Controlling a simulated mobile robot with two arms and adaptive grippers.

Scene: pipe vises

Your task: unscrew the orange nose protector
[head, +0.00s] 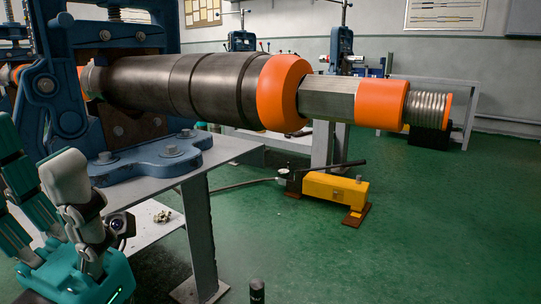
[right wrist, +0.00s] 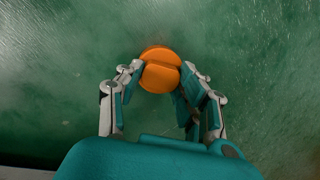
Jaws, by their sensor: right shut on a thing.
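A long dark steel tool (head: 215,85) lies level in a blue vise (head: 62,100). It carries a wide orange collar (head: 284,92), a grey flatted section, an orange band (head: 381,103) and a bare silver threaded end (head: 428,106) with orange at its tip. In the right wrist view my right gripper (right wrist: 160,75) is shut on the round orange nose protector (right wrist: 160,70), with only green floor behind it. The head view does not show this gripper. My left gripper (head: 38,150) is at the lower left below the vise, open and empty, partly cut off by the picture edge.
The vise stands on a grey table (head: 190,165) with a steel leg. A yellow hydraulic pump (head: 335,188) with a black lever stands on the green floor beneath the tool. Other vises (head: 343,45) stand farther back. The floor at the right is clear.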

